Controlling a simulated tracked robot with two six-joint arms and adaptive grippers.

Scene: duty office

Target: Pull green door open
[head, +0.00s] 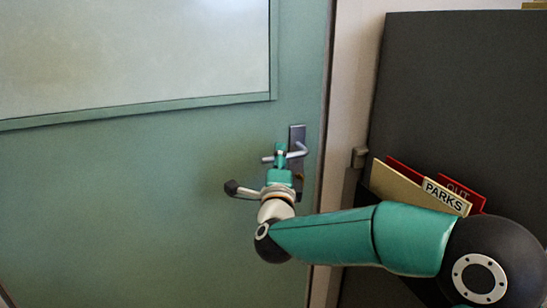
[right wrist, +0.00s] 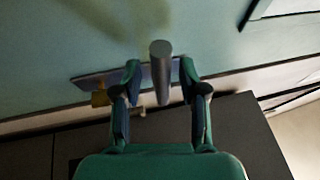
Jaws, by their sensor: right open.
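The green door (head: 150,190) fills the left and middle of the head view and appears shut against its frame. Its metal lever handle (head: 298,151) sits on a dark plate (head: 297,133) near the door's right edge. My right gripper (head: 280,150) is at the handle. In the right wrist view, the two fingers of my right gripper (right wrist: 160,68) are open, one on each side of the grey lever (right wrist: 161,75). Small gaps show between lever and fingers. The handle plate (right wrist: 90,80) lies behind them. My left gripper is not in view.
A pale window panel (head: 130,50) takes up the door's upper part. Right of the door are a narrow beige wall strip (head: 350,80) and a dark cabinet (head: 450,90).

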